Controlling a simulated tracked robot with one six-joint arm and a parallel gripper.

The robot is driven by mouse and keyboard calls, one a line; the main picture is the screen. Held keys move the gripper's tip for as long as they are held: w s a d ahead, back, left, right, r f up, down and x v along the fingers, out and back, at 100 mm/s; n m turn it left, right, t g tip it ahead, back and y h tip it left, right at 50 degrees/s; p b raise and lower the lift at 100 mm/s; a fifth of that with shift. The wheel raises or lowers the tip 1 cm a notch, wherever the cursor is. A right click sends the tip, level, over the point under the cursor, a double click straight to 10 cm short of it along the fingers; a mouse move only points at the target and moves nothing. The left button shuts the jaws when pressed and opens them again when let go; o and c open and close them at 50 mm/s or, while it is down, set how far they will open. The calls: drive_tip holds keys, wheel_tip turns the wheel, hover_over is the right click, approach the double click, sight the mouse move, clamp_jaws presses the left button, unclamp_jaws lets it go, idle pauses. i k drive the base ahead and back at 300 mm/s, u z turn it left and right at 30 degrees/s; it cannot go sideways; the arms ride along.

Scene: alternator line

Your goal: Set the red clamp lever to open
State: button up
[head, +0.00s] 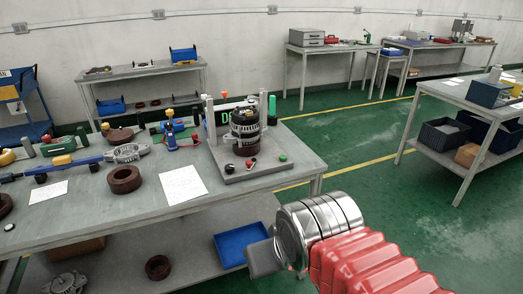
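The workbench (225,200) on the left carries a grey fixture plate (262,176) with an alternator (245,124) upright among several posts. Small red (249,164), green (283,157) and black knobs are at the plate's front. A small red part (224,95) shows behind the alternator's upper left; I cannot tell whether it is the clamp lever or how it is set. My gripper (262,258) is in front of the bench, below the fixture and apart from it. It is seen edge-on, so its finger gap is hidden.
A white sheet (181,184), a brown ring (124,179) and several tools lie left of the fixture. A blue tray (242,242) is on the lower shelf. Green floor (355,165) is open between this bench and the right-hand table (468,95).

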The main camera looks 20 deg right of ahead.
sight(250, 165)
drive_tip(key=z, duration=0.05)
drive_tip(key=i, duration=1.5)
drive_tip(key=u, duration=0.65)
